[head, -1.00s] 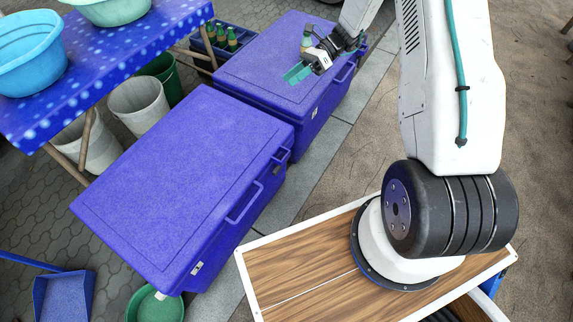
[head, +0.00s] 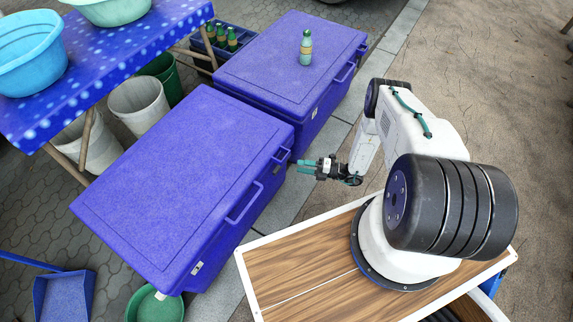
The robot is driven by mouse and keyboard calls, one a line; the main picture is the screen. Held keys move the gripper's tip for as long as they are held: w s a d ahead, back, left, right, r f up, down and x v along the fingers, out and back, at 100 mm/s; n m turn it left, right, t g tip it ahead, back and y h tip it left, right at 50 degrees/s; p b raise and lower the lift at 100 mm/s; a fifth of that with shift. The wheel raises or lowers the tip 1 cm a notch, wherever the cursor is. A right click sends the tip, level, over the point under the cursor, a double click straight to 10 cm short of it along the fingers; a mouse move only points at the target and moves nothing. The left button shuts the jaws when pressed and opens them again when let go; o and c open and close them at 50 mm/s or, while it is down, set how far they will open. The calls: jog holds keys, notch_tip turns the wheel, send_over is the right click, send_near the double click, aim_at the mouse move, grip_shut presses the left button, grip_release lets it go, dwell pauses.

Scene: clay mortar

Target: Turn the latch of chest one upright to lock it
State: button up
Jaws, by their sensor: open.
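Two blue-violet lidded chests stand end to end, the nearer chest (head: 170,185) and the farther chest (head: 280,65); I cannot tell which is chest one. Both lids look shut. On its right side the nearer chest has a handle (head: 245,205), a latch (head: 281,155) at the far end and a pale fitting (head: 197,268) at the near end. The latch's angle is too small to tell. My gripper (head: 303,167) is open and empty, its teal fingers pointing left toward that far-end latch, apparently a little apart from it.
A green bottle (head: 306,48) stands on the farther chest's lid. A blue table (head: 110,60) with basins is at upper left, with buckets (head: 138,105) beneath. A green basin (head: 155,305) and blue dustpan (head: 64,300) lie on the ground. Paving right of the chests is clear.

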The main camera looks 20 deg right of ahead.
aim_at(284, 164)
jog(key=x, duration=0.7)
jog(key=shift+w+a, duration=0.1)
jog(key=shift+a, duration=0.1)
jog(key=c, duration=1)
